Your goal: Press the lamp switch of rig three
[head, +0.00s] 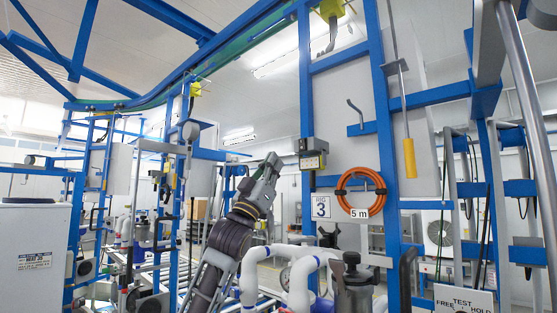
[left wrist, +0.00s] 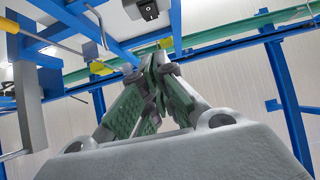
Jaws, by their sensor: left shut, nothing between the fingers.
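The rig three sign (head: 321,207) hangs on a blue post. Just above it, a grey box with a yellow label (head: 312,154) is fixed to the same post. My left gripper (head: 271,162) is raised just left of this box, its fingers shut and empty; I cannot tell the exact gap. In the left wrist view the shut fingertips (left wrist: 160,62) point up the picture. Beyond them, at the top, is a pale box with a black switch (left wrist: 148,9), apart from the fingers in the picture. I cannot tell for sure that it is the lamp switch.
An orange hose coil (head: 360,194) hangs right of the sign. A yellow-handled pull (head: 410,157) hangs further right. White pipes (head: 300,270) and a dark metal canister (head: 352,287) stand below. Blue posts and beams frame the space around my left arm.

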